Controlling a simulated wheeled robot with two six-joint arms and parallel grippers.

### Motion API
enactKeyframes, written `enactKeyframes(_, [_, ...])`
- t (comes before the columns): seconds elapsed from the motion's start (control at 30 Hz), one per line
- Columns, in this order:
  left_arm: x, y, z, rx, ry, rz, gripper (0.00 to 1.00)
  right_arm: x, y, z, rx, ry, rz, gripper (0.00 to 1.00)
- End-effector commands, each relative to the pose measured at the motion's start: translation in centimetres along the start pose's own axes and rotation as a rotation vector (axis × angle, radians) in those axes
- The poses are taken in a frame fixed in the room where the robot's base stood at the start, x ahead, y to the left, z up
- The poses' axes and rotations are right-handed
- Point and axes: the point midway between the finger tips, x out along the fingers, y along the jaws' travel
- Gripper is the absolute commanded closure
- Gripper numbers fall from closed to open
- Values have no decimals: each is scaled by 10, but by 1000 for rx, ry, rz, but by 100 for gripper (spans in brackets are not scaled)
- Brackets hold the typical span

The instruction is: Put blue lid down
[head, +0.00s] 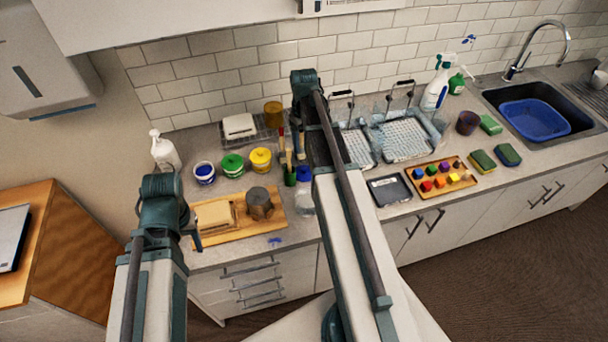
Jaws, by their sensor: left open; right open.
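A white pot with a blue top (204,173) stands at the left of a row of pots on the counter. A clear jar with a blue lid (304,174) stands near the counter's front, right of the wooden board, partly behind my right arm. I cannot tell which blue top is the task's lid. My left gripper (197,240) is open and empty at the left end of the wooden board. My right gripper (299,150) is open above the back of the counter, near upright brushes; its fingertips are small and partly hidden by the arm.
Green (232,165) and yellow (260,160) pots stand beside the blue one. The wooden board (240,228) holds a flat tan block and a grey tin. Wire-handled trays (405,140), a block tray (440,178) and a sink lie right. A white bottle (165,152) stands left.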

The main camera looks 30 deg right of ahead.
Motion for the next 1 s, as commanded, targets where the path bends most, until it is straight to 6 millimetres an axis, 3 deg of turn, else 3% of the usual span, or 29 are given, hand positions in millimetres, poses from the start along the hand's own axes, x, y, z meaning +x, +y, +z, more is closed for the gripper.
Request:
enactKeyframes(0.03, [13,1,-1,2,0,0,47,13,0,0,0,0,0,39])
enactKeyframes(0.4, [64,6,-4,9,0,-2,47,65,0,0,0,0,0,39])
enactKeyframes(0.77, [73,7,-4,8,0,-2,47,74,0,0,0,0,0,39])
enactKeyframes(1.0, [94,9,-6,7,0,-2,47,94,1,-1,0,0,0,39])
